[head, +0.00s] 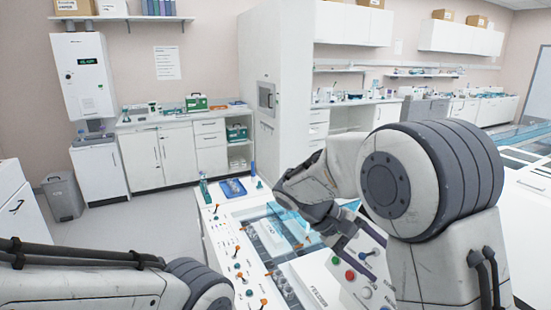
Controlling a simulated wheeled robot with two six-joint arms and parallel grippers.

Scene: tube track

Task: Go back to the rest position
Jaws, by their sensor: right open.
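My right arm rises large in the right half of the head view and bends left. Its dark gripper (318,210) is above the far right part of the white workstation (222,236). The gripper is open, and I see nothing held in it. My left arm crosses the lower left corner, and its gripper is out of view. Part of the workstation is hidden behind my right arm.
The workstation top has orange-tipped levers (243,278), a clear-covered track (266,236) and a control box with a red button (350,275). A blue tray (232,187) and a bottle (204,187) stand at its far end. Open floor (130,228) lies to the left.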

